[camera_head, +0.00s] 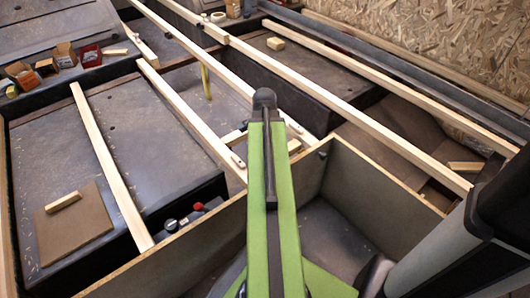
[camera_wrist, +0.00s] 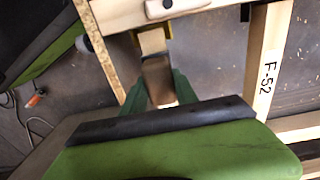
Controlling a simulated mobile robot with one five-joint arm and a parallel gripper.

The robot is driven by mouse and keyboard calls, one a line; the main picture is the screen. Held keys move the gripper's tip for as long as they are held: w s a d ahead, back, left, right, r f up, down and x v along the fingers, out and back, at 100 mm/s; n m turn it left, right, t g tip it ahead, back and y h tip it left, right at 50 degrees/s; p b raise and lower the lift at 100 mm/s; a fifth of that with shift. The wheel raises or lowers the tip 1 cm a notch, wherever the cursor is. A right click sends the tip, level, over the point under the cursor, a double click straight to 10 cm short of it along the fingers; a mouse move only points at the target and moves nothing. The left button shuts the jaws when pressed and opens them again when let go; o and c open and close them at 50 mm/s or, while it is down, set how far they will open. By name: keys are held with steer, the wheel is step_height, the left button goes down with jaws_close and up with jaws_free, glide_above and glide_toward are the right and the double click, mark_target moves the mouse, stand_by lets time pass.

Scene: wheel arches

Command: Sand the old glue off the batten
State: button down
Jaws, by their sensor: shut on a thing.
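My gripper (camera_wrist: 158,80) shows in the wrist view as two dark green fingers shut on a small brown wooden block (camera_wrist: 157,76). In the head view my green arm reaches forward and the gripper itself is hidden. Just beyond the held block in the wrist view is a pale wooden piece (camera_wrist: 152,41); I cannot tell if they touch. A pale batten (camera_wrist: 215,5) crosses the top of that view, and another marked F-52 (camera_wrist: 268,65) runs down the right. Several long pale battens show in the head view, one at left (camera_head: 108,165). I cannot make out old glue.
A brown board (camera_head: 75,228) with a small wood block (camera_head: 63,201) lies at left. Small open boxes (camera_head: 65,55) stand at the back left. A wooden-edged partition (camera_head: 185,250) surrounds my arm. Dark bed panels (camera_head: 150,130) have scattered shavings.

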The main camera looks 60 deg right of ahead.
steer(key=shift+r+p, duration=2.2)
steer(key=shift+r, duration=0.4)
steer(key=shift+r, duration=0.1)
step_height(320, 180, up, 3)
steer(key=p, duration=0.3)
